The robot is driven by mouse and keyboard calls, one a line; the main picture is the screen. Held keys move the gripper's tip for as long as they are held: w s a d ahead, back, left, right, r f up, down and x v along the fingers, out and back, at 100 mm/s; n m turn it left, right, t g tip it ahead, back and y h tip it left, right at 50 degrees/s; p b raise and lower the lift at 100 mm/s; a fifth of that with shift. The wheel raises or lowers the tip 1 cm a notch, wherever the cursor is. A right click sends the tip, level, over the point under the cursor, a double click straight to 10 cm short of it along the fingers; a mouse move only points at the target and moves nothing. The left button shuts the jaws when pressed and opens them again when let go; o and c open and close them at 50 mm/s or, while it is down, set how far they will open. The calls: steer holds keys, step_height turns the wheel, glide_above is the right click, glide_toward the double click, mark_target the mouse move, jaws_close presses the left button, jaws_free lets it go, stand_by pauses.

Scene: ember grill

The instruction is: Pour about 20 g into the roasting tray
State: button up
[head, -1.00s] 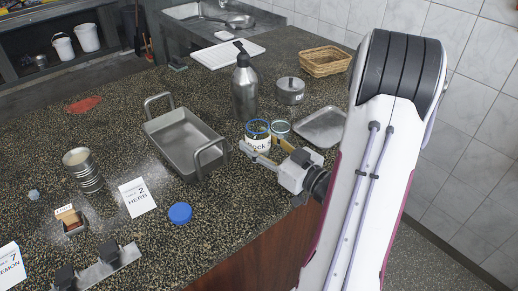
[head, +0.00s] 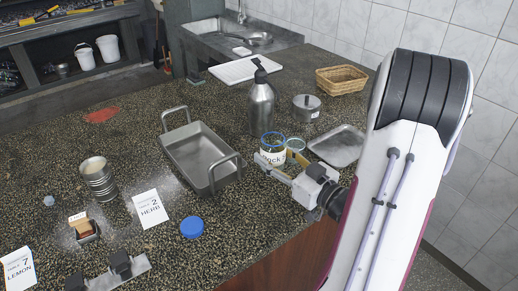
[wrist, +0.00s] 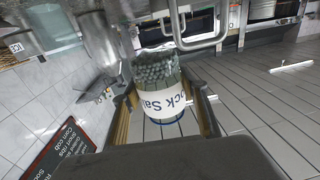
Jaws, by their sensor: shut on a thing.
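A clear jar with a white label ending in "ock" (head: 272,157) and a blue rim stands upright near the counter's right edge. In the wrist view the label of the jar (wrist: 163,101) reads "ock Sa", and pale grey granules show through the glass. My gripper (head: 281,167) is shut on this jar, one finger on each side. I cannot tell whether the jar touches the counter. The metal roasting tray (head: 176,158), with two raised handles, lies left of the jar; its visible floor looks bare. A blue lid (head: 192,228) lies on the counter.
A steel bottle (head: 261,105) stands behind the jar. A ribbed can (head: 98,180) and a HERB card (head: 150,209) are left and in front.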

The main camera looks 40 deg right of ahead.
steer(key=shift+r, duration=0.15)
step_height(320, 180, up, 14)
steer(key=w+a+r, duration=0.1)
steer(key=w+a, duration=0.2)
steer(key=w, duration=0.5)
steer(key=w+a, duration=0.3)
steer(key=w, duration=0.5)
steer(key=w+a+f, duration=0.1)
steer(key=w+a, duration=0.9)
steer(key=a, duration=0.4)
step_height(320, 180, down, 11)
steer(key=shift+s+d+f, duration=0.15)
steer(key=shift+d+f, duration=0.05)
stand_by(0.5)
steer(key=shift+r, duration=0.15)
stand_by(0.3)
